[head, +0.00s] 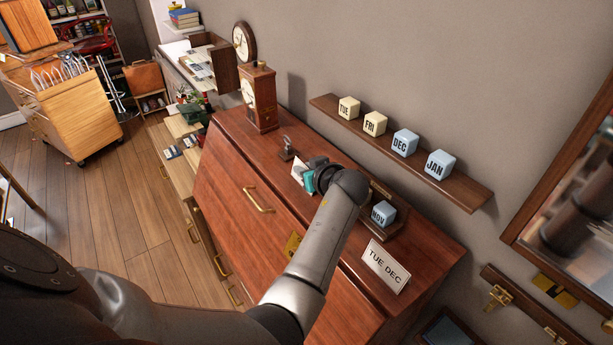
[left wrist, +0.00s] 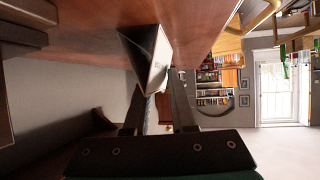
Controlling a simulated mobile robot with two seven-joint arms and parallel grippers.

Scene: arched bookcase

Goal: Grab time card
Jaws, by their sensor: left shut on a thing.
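A small white folded card (head: 298,171), likely the time card, is at my left gripper (head: 309,178) above the red-brown dresser top. In the left wrist view the card (left wrist: 159,62) sits between the two finger ends of the gripper (left wrist: 158,95), which is shut on it. The card is tent-shaped, with a pale outer face and a dark inner side; its print is too small to read. In the head view my gripper and wrist hide part of it. Another white card reading TUE DEC (head: 385,266) stands on the dresser front right. My right gripper is not in view.
The dresser (head: 228,150) holds a wooden clock (head: 259,98), a small metal stand (head: 287,148) and a blue NOV cube (head: 383,213). A wall shelf (head: 450,185) with TUE, FRI, DEC and JAN cubes hangs just behind. The floor at left is mostly clear.

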